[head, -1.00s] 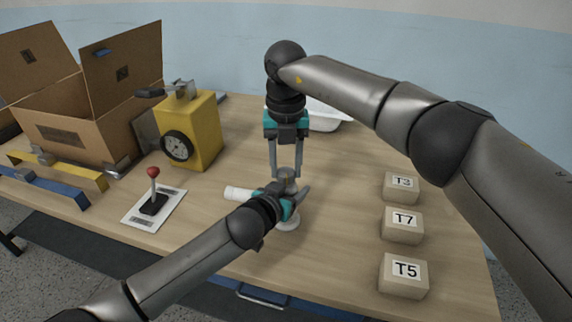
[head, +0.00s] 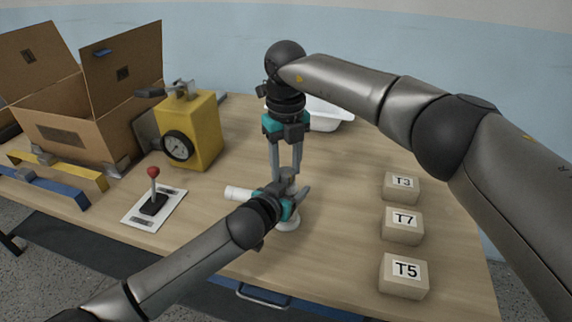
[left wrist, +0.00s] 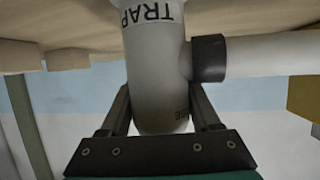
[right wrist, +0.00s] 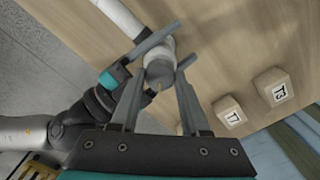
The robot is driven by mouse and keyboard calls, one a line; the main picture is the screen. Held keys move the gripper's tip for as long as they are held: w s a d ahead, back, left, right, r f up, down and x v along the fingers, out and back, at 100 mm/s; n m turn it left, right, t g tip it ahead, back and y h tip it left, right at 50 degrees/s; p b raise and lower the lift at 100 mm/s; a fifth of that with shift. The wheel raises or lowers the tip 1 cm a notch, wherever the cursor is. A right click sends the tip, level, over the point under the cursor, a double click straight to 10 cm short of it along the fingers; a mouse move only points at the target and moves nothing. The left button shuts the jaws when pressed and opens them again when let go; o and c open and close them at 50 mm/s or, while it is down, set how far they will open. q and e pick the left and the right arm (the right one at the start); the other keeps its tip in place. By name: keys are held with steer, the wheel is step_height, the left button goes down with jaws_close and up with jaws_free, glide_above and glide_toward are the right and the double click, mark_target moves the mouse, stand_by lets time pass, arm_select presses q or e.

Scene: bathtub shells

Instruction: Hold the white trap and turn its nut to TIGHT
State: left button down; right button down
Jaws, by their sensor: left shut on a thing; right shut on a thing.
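The white trap (head: 238,193) stands on the table, its side pipe pointing left and its round foot below my left gripper. My left gripper (head: 298,197) is shut around the trap's body (left wrist: 155,70), which is lettered TRAP in the left wrist view. A dark collar (left wrist: 208,58) sits where the side pipe joins. My right gripper (head: 286,172) points straight down from above, shut on the grey nut (right wrist: 160,74) at the trap's top. A small orange mark shows by the nut in the right wrist view. The TIGHT label cannot be made out.
Blocks T3 (head: 402,187), T7 (head: 402,225) and T5 (head: 403,275) stand at the right. A yellow box with a dial (head: 202,130), a red-knobbed lever (head: 153,190) and an open carton (head: 75,135) are at the left. A white basin (head: 330,115) is behind my right gripper.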

mark_target(286, 171)
steer(key=shift+c, duration=1.9)
jaws_free()
steer(key=shift+a, duration=0.1)
steer(key=shift+s+a, duration=0.1)
steer(key=m, duration=0.5)
steer(key=shift+m, duration=0.4)
steer(key=m, duration=0.2)
steer(key=shift+d+m, duration=0.2)
steer(key=shift+m, duration=0.2)
steer(key=shift+r+m, duration=0.15)
steer(key=shift+m, duration=0.35)
step_height(286, 171, up, 12)
